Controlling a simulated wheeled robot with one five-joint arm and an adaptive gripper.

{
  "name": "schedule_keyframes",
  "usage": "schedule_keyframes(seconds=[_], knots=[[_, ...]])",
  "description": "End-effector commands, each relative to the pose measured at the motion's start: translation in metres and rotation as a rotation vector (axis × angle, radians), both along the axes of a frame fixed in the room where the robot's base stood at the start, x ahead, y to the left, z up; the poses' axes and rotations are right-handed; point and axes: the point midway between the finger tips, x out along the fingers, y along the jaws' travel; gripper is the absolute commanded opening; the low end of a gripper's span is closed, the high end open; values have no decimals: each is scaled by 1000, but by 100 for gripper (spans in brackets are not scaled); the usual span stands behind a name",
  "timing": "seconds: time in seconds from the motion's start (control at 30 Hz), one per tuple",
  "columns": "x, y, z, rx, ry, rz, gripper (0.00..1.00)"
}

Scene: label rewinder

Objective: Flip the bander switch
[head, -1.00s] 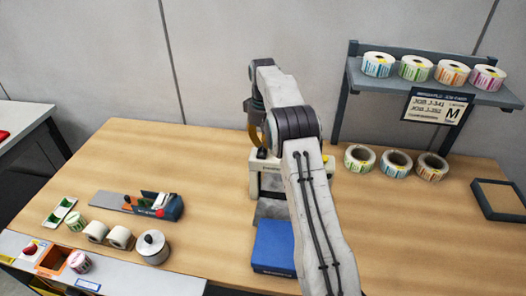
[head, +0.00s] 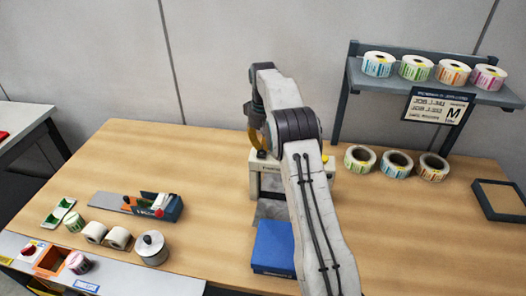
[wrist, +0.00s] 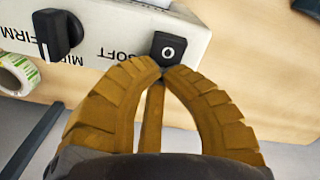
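The bander is a cream box (head: 268,184) on the wooden table in the head view, partly hidden behind my arm. In the wrist view its cream panel (wrist: 112,28) carries a black switch (wrist: 169,48) with a white ring mark. My gripper (wrist: 163,70) has dark yellow ribbed fingers whose tips meet, with nothing between them. The tips are at the lower edge of the switch; I cannot tell whether they touch it. In the head view my gripper (head: 259,148) is over the bander's top, partly hidden.
A black knob (wrist: 58,34) sits left of the switch, beside upside-down lettering. A blue block (head: 273,247) lies in front of the bander. Several label rolls (head: 396,164) stand to its right, below a grey shelf (head: 430,82).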

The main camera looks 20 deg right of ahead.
Motion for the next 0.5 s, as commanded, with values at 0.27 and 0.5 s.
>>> schedule_keyframes(seconds=[0.27, 0.5], knots=[[-1, 1, 14, 1, 4, 1, 0], [0, 0, 28, 0, 3, 0, 0]])
